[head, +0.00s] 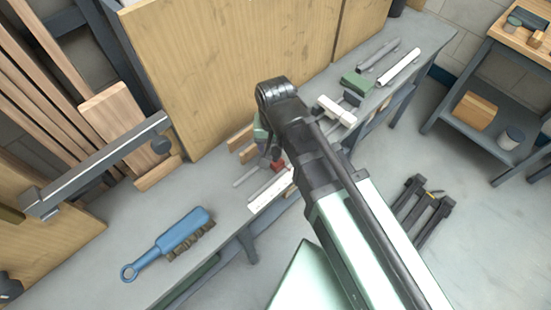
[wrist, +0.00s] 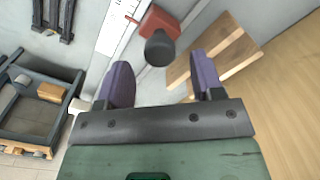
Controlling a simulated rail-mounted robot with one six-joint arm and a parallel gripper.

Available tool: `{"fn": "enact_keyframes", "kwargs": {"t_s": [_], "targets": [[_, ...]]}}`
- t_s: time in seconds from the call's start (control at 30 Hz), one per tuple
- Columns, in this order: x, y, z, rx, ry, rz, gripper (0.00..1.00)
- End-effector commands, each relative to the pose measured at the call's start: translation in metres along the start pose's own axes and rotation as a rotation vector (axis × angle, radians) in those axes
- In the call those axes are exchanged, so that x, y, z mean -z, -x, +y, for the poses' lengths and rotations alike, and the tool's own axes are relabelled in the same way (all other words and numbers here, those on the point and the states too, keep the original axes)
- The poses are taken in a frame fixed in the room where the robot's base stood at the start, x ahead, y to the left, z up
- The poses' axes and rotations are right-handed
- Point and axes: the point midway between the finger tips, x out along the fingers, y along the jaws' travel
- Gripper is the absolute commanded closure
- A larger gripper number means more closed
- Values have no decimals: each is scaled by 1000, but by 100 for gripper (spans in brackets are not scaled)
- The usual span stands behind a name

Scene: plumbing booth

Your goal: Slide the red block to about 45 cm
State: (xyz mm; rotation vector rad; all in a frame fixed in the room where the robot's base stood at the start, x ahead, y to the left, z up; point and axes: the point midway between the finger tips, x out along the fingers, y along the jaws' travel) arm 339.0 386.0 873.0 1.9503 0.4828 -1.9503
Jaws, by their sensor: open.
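The red block (wrist: 157,20) lies beside a white ruler strip (wrist: 114,28) in the wrist view, with a dark round knob (wrist: 160,48) on the side toward me. A thin red pointer reaches from the block toward the ruler. My gripper (wrist: 162,80) is open and empty, its two purple fingers spread apart. The knob is just beyond the gap between the fingertips, and I see no contact. In the head view the red block (head: 277,165) shows small beside my arm, near the ruler (head: 270,190). My arm largely hides the gripper there. The ruler's numbers are unreadable.
Wooden strips (wrist: 222,52) lie close to the right finger in the wrist view. A blue brush (head: 170,243) lies on the bench at left, near a grey metal arm (head: 100,165). A tall wooden panel (head: 230,60) backs the bench.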

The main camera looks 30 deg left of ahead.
Motion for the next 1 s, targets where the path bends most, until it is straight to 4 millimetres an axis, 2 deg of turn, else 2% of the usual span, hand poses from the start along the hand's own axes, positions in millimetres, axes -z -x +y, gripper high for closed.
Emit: {"fn": "enact_keyframes", "kwargs": {"t_s": [0.03,0.1,0.43,0.8,0.83,1.0], "targets": [[0,-21,0,0,0,0,39],[0,-29,0,0,0,0,39],[0,-29,0,0,0,0,40],[0,-29,0,0,0,0,97],[0,-29,0,0,0,0,100],[-3,-29,-3,0,1,0,100]]}}
